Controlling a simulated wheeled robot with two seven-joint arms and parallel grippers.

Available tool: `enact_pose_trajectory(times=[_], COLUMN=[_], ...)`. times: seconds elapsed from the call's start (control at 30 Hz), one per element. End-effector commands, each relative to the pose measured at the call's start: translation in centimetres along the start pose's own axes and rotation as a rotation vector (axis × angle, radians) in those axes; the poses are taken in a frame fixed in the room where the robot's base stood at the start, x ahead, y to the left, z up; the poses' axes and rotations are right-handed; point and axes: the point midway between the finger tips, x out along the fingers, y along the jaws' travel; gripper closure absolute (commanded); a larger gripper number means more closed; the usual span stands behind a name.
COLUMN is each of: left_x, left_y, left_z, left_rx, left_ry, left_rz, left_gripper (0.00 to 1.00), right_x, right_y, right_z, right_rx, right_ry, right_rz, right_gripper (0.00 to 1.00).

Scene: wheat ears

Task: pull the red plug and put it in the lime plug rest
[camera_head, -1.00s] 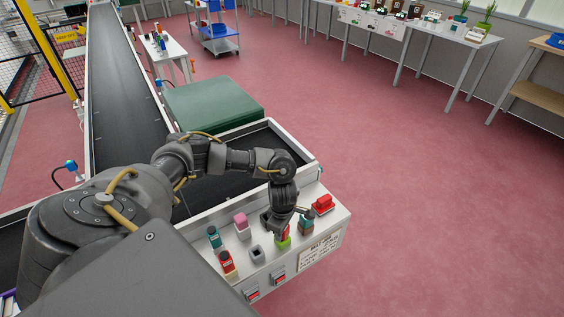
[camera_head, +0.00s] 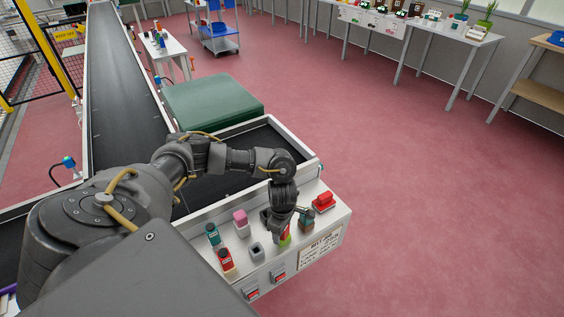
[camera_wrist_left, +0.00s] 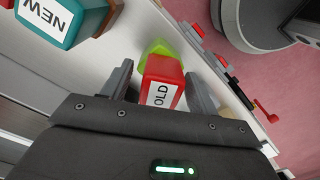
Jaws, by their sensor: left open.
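The red plug, labelled OLD (camera_wrist_left: 163,88), stands in or just over the lime plug rest (camera_wrist_left: 157,48); where they join is hidden. In the head view, slivers of the red plug (camera_head: 286,230) and lime rest (camera_head: 285,241) show beside my gripper. My left gripper (camera_head: 280,228) points down at them from above. In the left wrist view my left gripper (camera_wrist_left: 160,90) is open, one finger on each side of the red plug, with visible gaps. My right gripper is not in view.
A teal plug labelled NEW (camera_wrist_left: 65,20) stands close beside my left gripper. The white panel (camera_head: 335,225) also holds an empty grey socket (camera_head: 257,250), a pink block (camera_head: 240,217), another red plug (camera_head: 226,260) and a red item (camera_head: 323,202). A conveyor (camera_head: 120,90) runs behind.

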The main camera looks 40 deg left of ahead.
Motion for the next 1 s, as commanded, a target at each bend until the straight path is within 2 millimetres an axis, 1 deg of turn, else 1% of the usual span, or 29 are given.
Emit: enact_pose_trajectory(times=[0.13, 0.23, 0.43, 0.5, 0.6, 0.7, 0.83, 1.0], left_x=[-0.3, -1.4, -5.4, -7.1, -8.7, -9.8, -10.6, -10.8], left_y=[0.0, 0.1, 0.1, 0.2, 0.1, 0.1, 0.1, 0.0], left_z=[0.0, 0.1, 0.1, 0.0, 0.0, 0.0, 0.0, 0.0], left_rx=[0.0, 0.002, 0.004, 0.003, 0.001, 0.002, 0.001, -0.001], left_ry=[-0.001, -0.003, -0.002, -0.001, 0.0, -0.001, 0.0, 0.0], left_rz=[0.0, 0.001, 0.004, 0.006, 0.004, 0.003, 0.001, -0.001], left_gripper=[0.41, 0.41, 0.41, 0.41, 0.41, 0.41, 0.41, 0.41], right_x=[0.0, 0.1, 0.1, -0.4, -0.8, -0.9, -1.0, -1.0], right_y=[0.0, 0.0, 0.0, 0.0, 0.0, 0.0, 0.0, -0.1], right_z=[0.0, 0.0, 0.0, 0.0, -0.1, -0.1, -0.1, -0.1], right_rx=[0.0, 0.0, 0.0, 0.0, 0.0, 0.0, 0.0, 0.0], right_ry=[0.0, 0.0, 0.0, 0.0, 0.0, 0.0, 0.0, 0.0], right_rz=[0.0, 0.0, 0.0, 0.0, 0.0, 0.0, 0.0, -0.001], right_gripper=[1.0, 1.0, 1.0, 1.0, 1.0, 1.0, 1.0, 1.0])
